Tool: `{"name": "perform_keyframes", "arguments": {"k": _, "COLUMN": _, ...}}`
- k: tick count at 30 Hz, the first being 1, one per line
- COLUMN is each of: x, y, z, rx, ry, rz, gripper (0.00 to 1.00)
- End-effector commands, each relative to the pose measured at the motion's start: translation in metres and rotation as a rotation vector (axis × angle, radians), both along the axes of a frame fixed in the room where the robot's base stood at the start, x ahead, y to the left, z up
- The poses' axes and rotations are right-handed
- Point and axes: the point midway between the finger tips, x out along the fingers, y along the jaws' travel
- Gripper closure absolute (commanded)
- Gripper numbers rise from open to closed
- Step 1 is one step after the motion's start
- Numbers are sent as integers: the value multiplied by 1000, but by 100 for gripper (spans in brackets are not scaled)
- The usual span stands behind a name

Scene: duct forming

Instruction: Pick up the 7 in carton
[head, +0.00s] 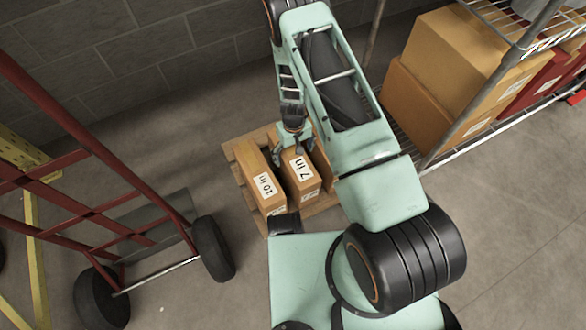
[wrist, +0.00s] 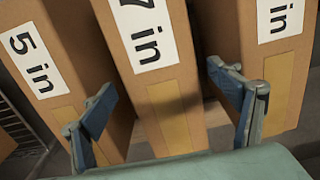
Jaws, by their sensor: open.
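The 7 in carton (head: 300,180) is a tall brown box with a white label, standing in the middle of a row on a wooden pallet (head: 325,202). In the wrist view the 7 in carton (wrist: 168,95) fills the centre. My gripper (head: 292,142) is above the carton's far end in the head view. In the wrist view my gripper (wrist: 165,105) is open, with one blue-padded finger on each side of the 7 in carton. Whether the fingers touch it I cannot tell. My arm hides part of the row in the head view.
The 10 in carton (head: 260,181) stands close on the left of the 7 in carton. The 5 in carton (wrist: 55,75) stands on the other side. A red hand truck (head: 110,185) is at left, and a wire shelf (head: 450,150) with boxes is at right.

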Motion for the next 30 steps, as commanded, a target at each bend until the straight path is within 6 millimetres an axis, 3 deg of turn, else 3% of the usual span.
{"name": "perform_keyframes", "arguments": {"k": 7, "x": 0, "y": 0, "z": -19, "rx": 0, "ry": 0, "rz": 0, "gripper": 17}}
{"name": "perform_keyframes", "arguments": {"k": 15, "x": -1, "y": 1, "z": -57, "rx": -1, "ry": -2, "rz": -2, "gripper": 17}}
{"name": "perform_keyframes", "arguments": {"k": 22, "x": 0, "y": 1, "z": -57, "rx": -1, "ry": -1, "rz": 0, "gripper": 17}}
{"name": "perform_keyframes", "arguments": {"k": 30, "x": -1, "y": 1, "z": -57, "rx": -1, "ry": -1, "rz": -1, "gripper": 46}}
